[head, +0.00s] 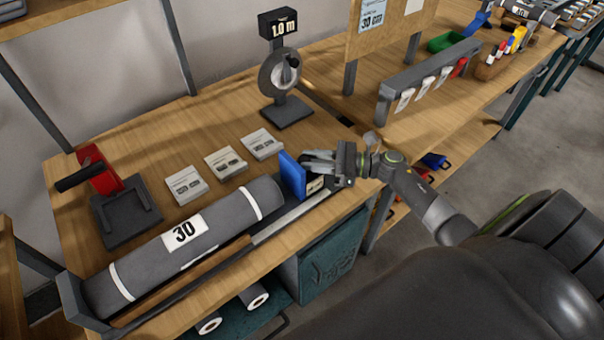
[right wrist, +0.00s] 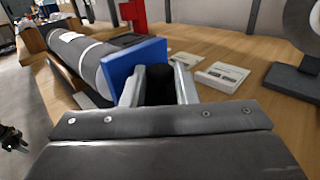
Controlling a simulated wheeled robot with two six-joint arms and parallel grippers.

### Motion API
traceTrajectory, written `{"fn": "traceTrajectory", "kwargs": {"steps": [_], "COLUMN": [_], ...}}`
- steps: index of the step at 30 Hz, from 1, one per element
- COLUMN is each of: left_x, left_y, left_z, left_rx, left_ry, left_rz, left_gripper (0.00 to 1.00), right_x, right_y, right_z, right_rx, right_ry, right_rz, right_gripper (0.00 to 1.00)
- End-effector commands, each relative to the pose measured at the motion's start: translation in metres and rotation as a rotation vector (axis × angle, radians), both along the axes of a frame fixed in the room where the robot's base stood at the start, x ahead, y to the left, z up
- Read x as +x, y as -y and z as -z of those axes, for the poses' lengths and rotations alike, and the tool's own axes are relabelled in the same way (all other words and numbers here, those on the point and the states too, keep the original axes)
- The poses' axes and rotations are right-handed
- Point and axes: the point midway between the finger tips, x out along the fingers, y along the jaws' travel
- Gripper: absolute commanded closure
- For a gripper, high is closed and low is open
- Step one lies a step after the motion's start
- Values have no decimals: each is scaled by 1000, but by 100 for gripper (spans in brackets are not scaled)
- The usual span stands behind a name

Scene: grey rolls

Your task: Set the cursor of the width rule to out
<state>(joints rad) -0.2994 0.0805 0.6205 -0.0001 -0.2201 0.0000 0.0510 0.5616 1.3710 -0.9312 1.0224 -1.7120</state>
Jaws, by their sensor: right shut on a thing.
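The blue cursor (head: 292,174) of the width rule is an upright plate at the right end of the grey roll. The rule's rail (head: 285,222) runs along the front of the roll. My right gripper (head: 310,160) is at the cursor's right side, shut on it. In the right wrist view, the fingers of my right gripper (right wrist: 158,82) close around a black part, with the blue cursor (right wrist: 130,62) plate just beyond. A small pale label (head: 316,184) sits on the rule below the gripper; its text is too small to read. My left gripper is not in view.
The grey roll (head: 185,240) is labelled 30. Several pale cards (head: 225,162) lie behind it. Bare wood lies between the cards and the gauge.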

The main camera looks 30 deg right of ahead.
Motion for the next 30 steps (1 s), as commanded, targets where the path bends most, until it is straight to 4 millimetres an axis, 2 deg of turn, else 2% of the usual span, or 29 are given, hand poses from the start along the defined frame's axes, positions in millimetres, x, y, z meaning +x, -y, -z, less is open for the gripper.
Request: {"fn": "traceTrajectory", "kwargs": {"steps": [1,9,15,24,25,26,30], "left_x": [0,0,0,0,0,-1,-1], "left_y": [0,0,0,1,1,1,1], "left_z": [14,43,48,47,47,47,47], "left_rx": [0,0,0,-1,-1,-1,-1], "left_ry": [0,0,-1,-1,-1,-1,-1], "left_rz": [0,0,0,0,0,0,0], "left_gripper": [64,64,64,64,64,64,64], "right_x": [1,5,6,6,6,6,6], "right_y": [9,41,50,50,50,50,50], "right_z": [8,6,2,0,0,0,0], "right_rx": [-5,-3,0,0,0,0,0], "right_ry": [0,-1,-3,-4,-4,-4,-3], "right_rz": [0,0,0,0,0,0,-1], "right_gripper": [100,100,100,100,69,66,66]}}
